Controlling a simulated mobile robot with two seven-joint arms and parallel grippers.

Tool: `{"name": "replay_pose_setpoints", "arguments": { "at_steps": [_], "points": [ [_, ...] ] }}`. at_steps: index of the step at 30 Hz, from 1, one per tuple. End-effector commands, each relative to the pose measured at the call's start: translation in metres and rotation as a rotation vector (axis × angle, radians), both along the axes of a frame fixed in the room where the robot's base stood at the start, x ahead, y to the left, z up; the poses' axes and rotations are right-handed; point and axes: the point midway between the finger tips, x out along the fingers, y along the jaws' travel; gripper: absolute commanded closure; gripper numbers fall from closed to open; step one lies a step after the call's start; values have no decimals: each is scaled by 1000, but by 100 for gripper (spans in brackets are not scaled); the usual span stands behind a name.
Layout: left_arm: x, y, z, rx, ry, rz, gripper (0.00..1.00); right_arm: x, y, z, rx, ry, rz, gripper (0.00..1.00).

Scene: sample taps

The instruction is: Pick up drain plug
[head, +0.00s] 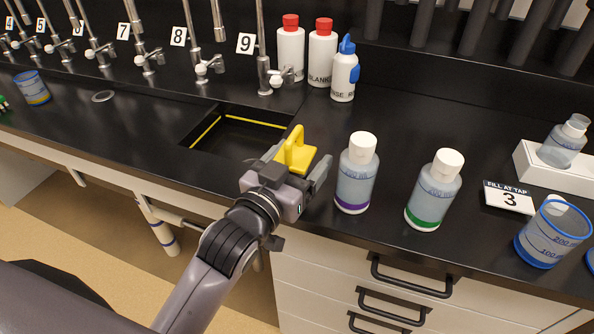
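The yellow drain plug (297,151) is in the head view, at the front right corner of the sink, with its upright handle showing. My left gripper (298,167) is right at it, coming from the front edge of the counter. Its dark fingers are spread on either side of the plug, with a gap between the handle and the right-hand finger. The gripper hides the plug's lower part, so I cannot tell what it rests on or whether a finger touches it. My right gripper is not in view.
A dark sink (232,138) with yellow edge strips lies left of the plug. A purple-banded bottle (356,180) and a green-banded bottle (434,195) stand close to the right. Several taps and white bottles (290,50) stand behind. The counter on the left is mostly clear.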

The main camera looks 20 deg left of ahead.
Motion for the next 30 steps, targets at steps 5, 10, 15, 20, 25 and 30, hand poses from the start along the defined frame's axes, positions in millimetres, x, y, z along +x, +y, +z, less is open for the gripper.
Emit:
{"name": "replay_pose_setpoints", "arguments": {
  "at_steps": [5,10,15,20,25,30],
  "points": [
    [0,0,0,0,0,0,69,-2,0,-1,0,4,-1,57],
    [0,0,1,-1,-3,0,89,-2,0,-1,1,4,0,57],
    [0,0,2,0,-3,0,89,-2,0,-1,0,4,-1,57],
    [1,0,12,0,-6,0,89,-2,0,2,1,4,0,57],
    [0,0,40,-3,-10,-1,89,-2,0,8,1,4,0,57],
    [0,0,89,-4,-15,-1,89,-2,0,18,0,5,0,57]
  ]
}}
